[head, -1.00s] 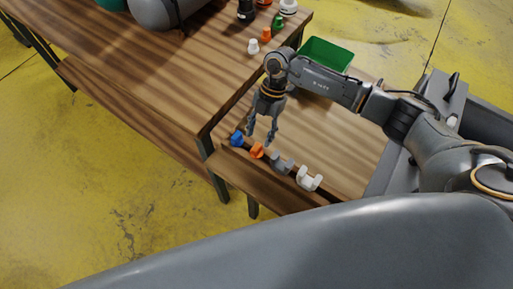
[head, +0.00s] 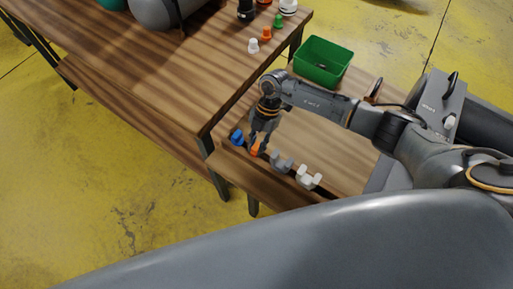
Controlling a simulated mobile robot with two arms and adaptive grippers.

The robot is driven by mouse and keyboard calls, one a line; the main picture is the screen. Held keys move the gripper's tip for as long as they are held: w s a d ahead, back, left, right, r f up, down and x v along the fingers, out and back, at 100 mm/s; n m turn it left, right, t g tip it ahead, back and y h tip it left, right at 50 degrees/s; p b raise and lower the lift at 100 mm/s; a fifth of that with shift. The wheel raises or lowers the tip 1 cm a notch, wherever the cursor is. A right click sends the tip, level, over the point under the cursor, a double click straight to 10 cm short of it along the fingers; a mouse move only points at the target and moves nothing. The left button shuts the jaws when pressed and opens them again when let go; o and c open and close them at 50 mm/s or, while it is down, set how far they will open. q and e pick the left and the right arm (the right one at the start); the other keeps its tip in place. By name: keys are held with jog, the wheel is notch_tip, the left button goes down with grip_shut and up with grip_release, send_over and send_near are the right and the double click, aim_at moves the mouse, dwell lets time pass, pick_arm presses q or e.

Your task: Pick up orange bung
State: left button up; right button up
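An orange bung (head: 256,150) sits in the row of parts along the front-left edge of the lower wooden table, between a blue part and a grey part. My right gripper (head: 258,146) points down over it, with its fingers apart on either side of the orange bung. The fingers partly hide the bung, and I cannot tell whether they touch it. The bung appears to be still in its place in the row. My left gripper is not in view.
Next to the bung are a blue part (head: 237,138), a grey part (head: 281,162) and a white part (head: 308,177). A green bin (head: 323,62) stands at the back of the lower table. Small white, orange and green cones stand on the higher table (head: 150,75).

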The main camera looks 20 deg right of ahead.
grip_shut()
jog(key=shift+r, duration=0.1)
jog(key=shift+r, duration=0.3)
notch_tip(320, 180, up, 2)
jog(key=shift+w+r, duration=0.1)
jog(key=s+d+r+b, duration=0.1)
jog(key=s+d+r, duration=0.1)
jog(key=d+r, duration=0.3)
jog(key=s+d+r+b, duration=0.1)
jog(key=s+d+r, duration=0.2)
jog(key=d+r, duration=0.2)
jog(key=d, duration=0.3)
jog(key=shift+s, duration=0.25)
